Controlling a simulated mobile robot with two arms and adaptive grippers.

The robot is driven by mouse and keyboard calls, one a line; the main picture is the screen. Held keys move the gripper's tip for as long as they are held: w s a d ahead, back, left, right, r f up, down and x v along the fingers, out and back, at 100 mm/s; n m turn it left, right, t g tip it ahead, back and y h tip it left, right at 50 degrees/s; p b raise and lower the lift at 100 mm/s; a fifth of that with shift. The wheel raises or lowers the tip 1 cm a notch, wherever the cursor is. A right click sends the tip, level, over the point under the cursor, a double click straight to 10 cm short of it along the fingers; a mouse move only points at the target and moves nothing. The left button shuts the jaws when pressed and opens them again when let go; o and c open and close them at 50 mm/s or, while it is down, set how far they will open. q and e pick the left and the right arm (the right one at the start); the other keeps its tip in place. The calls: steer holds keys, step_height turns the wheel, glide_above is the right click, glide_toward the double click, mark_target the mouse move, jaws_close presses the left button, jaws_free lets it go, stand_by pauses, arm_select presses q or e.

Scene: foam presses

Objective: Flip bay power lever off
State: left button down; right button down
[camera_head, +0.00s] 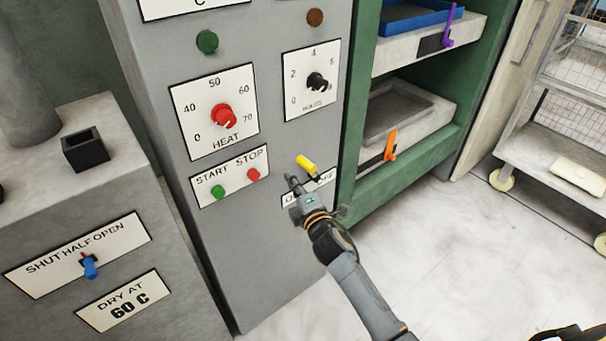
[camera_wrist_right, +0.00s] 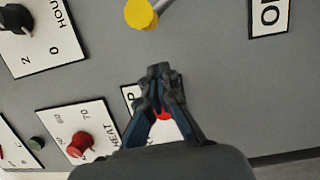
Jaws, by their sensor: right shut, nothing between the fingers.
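The bay power lever (camera_head: 307,164) has a yellow grip and stands on the grey cabinet front, its yellow end toward the upper left in the head view. Its label (camera_head: 327,177) reads OFF at the right; the left part is mostly hidden behind my gripper. My right gripper (camera_head: 292,182) is shut and empty, just left of and below the lever. In the wrist view the yellow grip (camera_wrist_right: 140,13) is at the top, apart from my closed fingertips (camera_wrist_right: 160,74). Part of the label (camera_wrist_right: 269,16) shows at top right. My left gripper is not in view.
The START/STOP plate (camera_head: 231,177) with green and red buttons is close left of my gripper. Above are the red HEAT knob (camera_head: 223,116) and black HOURS knob (camera_head: 317,82). A green rack (camera_head: 375,190) stands right. A blue lever (camera_head: 89,267) is at lower left.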

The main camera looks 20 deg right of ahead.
mark_target(308, 169)
steer(key=shift+w+d+p, duration=0.15)
steer(key=shift+w+d, duration=0.05)
steer(key=shift+d, duration=0.65)
steer(key=shift+w+d+p, duration=0.15)
steer(key=shift+w+d, duration=0.05)
steer(key=shift+d, duration=0.65)
steer(key=shift+r, duration=0.15)
steer(key=shift+w+d+r+m+p, duration=0.25)
steer(key=shift+d+r+m+p, duration=0.5)
steer(key=shift+p, duration=0.6)
steer(key=w+d+r+m+g+y+p, duration=0.1)
steer(key=w+d+m+p, duration=0.3)
steer(key=d+m, duration=0.4)
steer(key=shift+w+d+g+p, duration=0.15)
steer(key=shift+d+g+p, duration=0.7)
steer(key=shift+d, duration=1)
steer(key=shift+d, duration=0.1)
steer(key=shift+r, duration=0.2)
